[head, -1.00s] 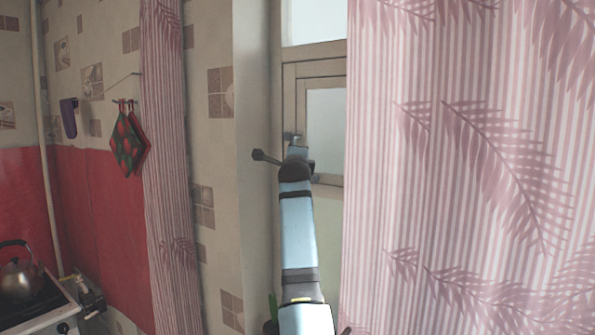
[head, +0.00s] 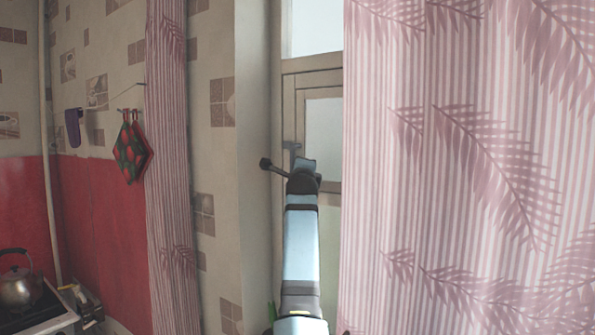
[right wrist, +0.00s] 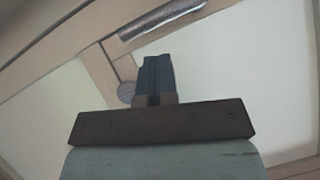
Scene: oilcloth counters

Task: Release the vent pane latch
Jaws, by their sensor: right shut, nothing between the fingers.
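The vent pane (head: 322,125) is a small framed pane in the window, under a larger pane. Its latch (head: 292,147) is a small grey metal handle on the left side of the frame. In the right wrist view the latch (right wrist: 163,18) looks like a silver bar beyond the fingers. My right gripper (right wrist: 156,62) is shut and empty, its dark fingers pointing at the frame just short of the bar in the picture; I cannot tell whether they touch anything. In the head view my right wrist largely hides the gripper, just below the latch. My left gripper is not in view.
A pink striped curtain (head: 460,170) hangs close on the right of my arm, and a narrower curtain (head: 172,170) hangs at left. Pot holders (head: 131,150) hang on the tiled wall. A kettle (head: 20,287) stands on the stove at lower left.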

